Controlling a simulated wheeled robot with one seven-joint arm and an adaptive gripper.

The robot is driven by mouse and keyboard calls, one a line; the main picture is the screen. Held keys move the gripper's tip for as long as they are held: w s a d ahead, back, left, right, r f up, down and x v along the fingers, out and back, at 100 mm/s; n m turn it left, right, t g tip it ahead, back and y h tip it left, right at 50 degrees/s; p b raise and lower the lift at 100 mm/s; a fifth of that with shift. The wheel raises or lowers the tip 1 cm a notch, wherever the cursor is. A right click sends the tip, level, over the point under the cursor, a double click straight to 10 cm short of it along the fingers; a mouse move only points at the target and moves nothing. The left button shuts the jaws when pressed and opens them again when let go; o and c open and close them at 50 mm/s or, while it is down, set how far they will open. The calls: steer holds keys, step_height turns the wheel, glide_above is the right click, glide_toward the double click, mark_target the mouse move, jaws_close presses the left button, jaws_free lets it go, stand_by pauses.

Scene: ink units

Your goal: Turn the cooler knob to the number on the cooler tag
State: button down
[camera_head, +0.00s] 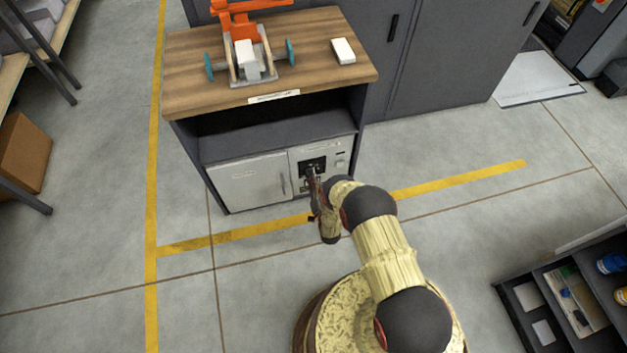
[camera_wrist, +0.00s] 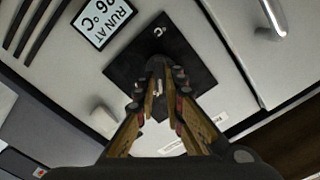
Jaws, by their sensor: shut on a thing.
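The cooler (camera_head: 245,182) is a pale unit with a door, low in the wooden-topped bench, with a control panel at its right. The panel has a black square dial plate (camera_wrist: 185,65), also in the head view (camera_head: 309,163). My gripper (camera_wrist: 160,88), in the head view (camera_head: 311,176), is at this plate. Its two fingers are shut on the dark cooler knob (camera_wrist: 158,66), mostly hidden between the fingertips. The knob's pointer and most dial marks are hidden or too small to read. The cooler tag (camera_wrist: 98,22) reads "RUN AT" with a number that looks like 6 and °C.
A pale block (camera_wrist: 103,122) and a metal handle (camera_wrist: 272,17) stick out near the plate. An orange device (camera_head: 245,25) and a white box (camera_head: 343,50) stand on the bench top (camera_head: 190,65). Open floor lies left. A dark shelf unit (camera_head: 520,310) stands at lower right.

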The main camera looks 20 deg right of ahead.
steer(key=shift+f+m, duration=0.1)
steer(key=shift+m, duration=0.5)
steer(key=c, duration=1.9)
jaws_free()
steer(key=shift+s, duration=0.1)
steer(key=s, duration=1.1)
steer(key=shift+s, duration=0.4)
